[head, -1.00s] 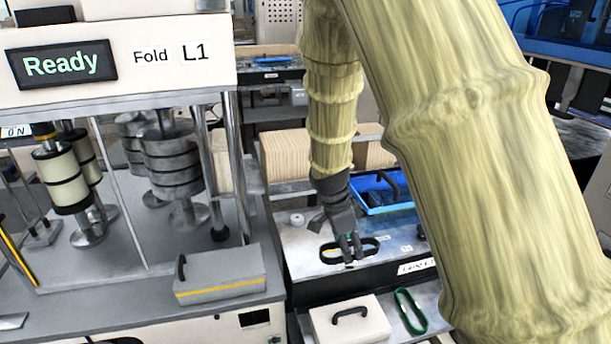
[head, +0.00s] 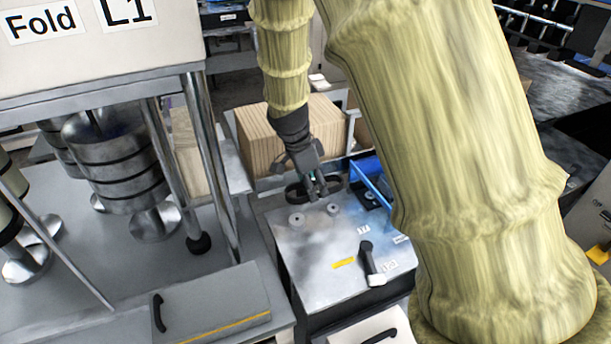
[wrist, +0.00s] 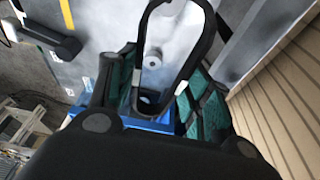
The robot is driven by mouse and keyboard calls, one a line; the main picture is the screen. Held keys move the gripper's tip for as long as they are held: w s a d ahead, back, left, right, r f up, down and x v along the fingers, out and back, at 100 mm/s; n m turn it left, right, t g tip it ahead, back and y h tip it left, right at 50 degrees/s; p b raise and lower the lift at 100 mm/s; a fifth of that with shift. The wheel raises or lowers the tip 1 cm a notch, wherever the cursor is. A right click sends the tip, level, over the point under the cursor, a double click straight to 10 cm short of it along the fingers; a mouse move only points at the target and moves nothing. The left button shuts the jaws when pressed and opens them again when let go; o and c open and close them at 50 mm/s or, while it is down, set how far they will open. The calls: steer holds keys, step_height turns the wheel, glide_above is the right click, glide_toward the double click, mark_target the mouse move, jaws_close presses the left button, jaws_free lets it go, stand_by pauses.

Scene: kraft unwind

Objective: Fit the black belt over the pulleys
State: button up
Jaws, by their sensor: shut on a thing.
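My gripper (head: 318,193) is shut on the black belt (head: 294,191) and holds it out flat as a long loop. In the head view the belt is near the back edge of the grey machine plate (head: 325,270), seemingly above it. Two small round metal pulleys stand on the plate, a left pulley (head: 297,219) and a right pulley (head: 333,208), in front of the belt in the picture. In the wrist view the belt (wrist: 207,40) runs forward between the teal finger pads. A pulley (wrist: 154,61) shows through the loop. The belt is not around the pulleys.
A black lever (head: 368,262) stands on the plate beside a yellow strip (head: 344,263). A blue bin (head: 371,183) is at the plate's back right. The folding machine's posts (head: 213,165) rise on the left.

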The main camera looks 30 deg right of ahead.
steer(key=f+b, duration=0.1)
steer(key=f, duration=0.1)
steer(key=f+b, duration=0.1)
steer(key=shift+s+f, duration=0.35)
steer(key=shift+s+f+b, duration=0.25)
steer(key=shift+f+b, duration=0.1)
steer(key=shift+b, duration=0.25)
steer(key=shift+w+f+b, duration=0.15)
steer(key=shift+f+b, duration=0.15)
steer(key=shift+f, duration=0.25)
steer(key=shift+f+b, duration=0.8)
steer(key=shift+f, duration=0.7)
steer(key=c, duration=0.4)
steer(key=shift+s, duration=0.2)
